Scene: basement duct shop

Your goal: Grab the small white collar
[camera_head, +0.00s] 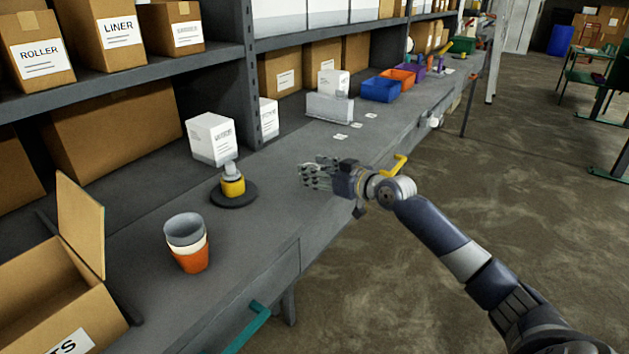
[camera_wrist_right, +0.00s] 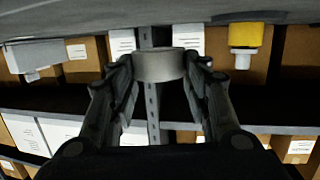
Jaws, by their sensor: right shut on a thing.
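My right gripper (camera_head: 318,175) reaches over the grey bench from the right. In the right wrist view, my right gripper (camera_wrist_right: 157,75) is shut on a short, round, pale piece, the small collar (camera_wrist_right: 158,64), which looks greyish in the shade. The fingertips press on its two sides. In the head view the fingers hide most of it, so I cannot make out its shape there. My left gripper is not in view.
A stack of cups (camera_head: 187,243), grey, white and orange, stands front left. A yellow piece with a pale top (camera_head: 233,186) sits on a black disc. An open cardboard box (camera_head: 45,290) is at the near left. Blue bin (camera_head: 381,89) and orange bin (camera_head: 398,76) stand farther back.

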